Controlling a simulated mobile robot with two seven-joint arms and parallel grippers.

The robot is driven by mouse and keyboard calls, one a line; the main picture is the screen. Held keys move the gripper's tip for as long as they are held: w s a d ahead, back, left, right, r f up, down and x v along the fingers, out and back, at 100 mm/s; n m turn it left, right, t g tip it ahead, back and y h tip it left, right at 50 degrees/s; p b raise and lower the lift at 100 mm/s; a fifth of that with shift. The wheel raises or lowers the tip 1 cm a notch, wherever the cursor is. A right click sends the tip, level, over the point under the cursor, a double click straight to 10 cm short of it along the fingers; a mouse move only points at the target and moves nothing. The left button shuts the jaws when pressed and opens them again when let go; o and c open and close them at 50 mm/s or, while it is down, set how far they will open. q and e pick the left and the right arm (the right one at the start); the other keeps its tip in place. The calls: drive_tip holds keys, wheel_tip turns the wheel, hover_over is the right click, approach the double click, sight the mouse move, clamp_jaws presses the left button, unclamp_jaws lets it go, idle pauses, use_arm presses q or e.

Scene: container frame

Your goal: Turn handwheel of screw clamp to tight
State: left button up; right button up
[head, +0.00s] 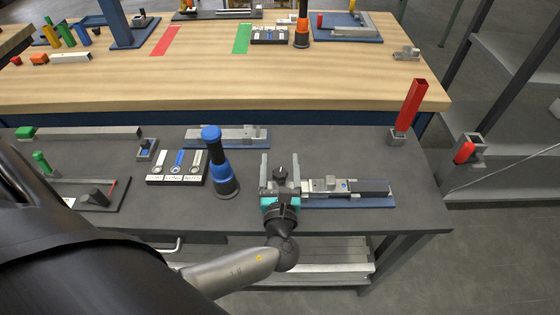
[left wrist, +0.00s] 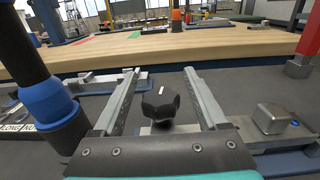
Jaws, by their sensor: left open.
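The handwheel (head: 280,173) is a black lobed knob with a white mark on top, at the left end of the screw clamp (head: 325,186). The clamp is grey metal on a blue base on the dark table. My left gripper (head: 280,157) is open, with one finger on each side of the handwheel. In the left wrist view the handwheel (left wrist: 160,105) shows between the two spread fingers, with visible gaps on both sides. A metal block of the clamp (left wrist: 275,118) shows at the right there. The handwheel's shaft is mostly hidden. My right gripper is not in view.
A blue and black cylinder (head: 224,175) stands upright left of the gripper, beside a labelled tray (head: 177,181). A metal fixture (head: 245,137) lies behind. A red post (head: 411,104) stands at the right back. Dark table (head: 340,150) behind the clamp is clear.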

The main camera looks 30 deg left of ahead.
use_arm(q)
drive_tip(key=shift+w+a, duration=0.15)
drive_tip(key=shift+w, duration=0.1)
clamp_jaws()
idle(0.5)
